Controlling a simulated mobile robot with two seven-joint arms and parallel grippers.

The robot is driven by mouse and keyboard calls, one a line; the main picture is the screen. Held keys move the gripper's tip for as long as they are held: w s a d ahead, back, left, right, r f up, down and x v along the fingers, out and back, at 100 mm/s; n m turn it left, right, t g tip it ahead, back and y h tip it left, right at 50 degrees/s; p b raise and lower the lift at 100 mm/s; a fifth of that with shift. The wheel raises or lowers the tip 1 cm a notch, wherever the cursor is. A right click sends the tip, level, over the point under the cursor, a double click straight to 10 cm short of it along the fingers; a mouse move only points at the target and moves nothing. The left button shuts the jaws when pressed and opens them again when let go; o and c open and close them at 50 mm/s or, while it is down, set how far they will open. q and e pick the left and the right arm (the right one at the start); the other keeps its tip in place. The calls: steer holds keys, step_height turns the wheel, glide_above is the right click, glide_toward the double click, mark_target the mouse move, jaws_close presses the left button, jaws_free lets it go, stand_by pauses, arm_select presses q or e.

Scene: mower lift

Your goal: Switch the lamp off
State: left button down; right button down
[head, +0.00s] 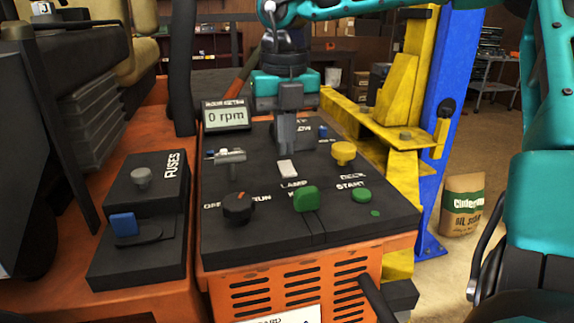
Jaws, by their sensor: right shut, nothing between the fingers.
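The white lamp switch (287,169) sits on the black control panel (236,247), just above the printed word LAMP. My right gripper (287,150) points down at the panel, just behind the switch in the picture. Its fingers are shut with nothing between them. I cannot tell whether the fingertips touch the switch or the panel. The gripper hides part of the panel's upper lettering. I cannot see a lamp or tell which way the switch is set. My left gripper is not in view.
Around the switch are a yellow knob (343,152), a green key knob (306,198), a green start button (361,195), a black rotary knob (238,207) and a lever (228,157). A display (226,115) reads 0 rpm. A fuse box (147,200) stands left; a yellow-blue lift (440,110) stands right.

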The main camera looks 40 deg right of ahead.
mark_target(286, 163)
steer(key=shift+f+b, duration=0.85)
steer(key=shift+f, duration=0.15)
stand_by(0.7)
steer(key=shift+r+p, duration=2.55)
steer(key=shift+r, duration=1)
steer(key=shift+f, duration=0.1)
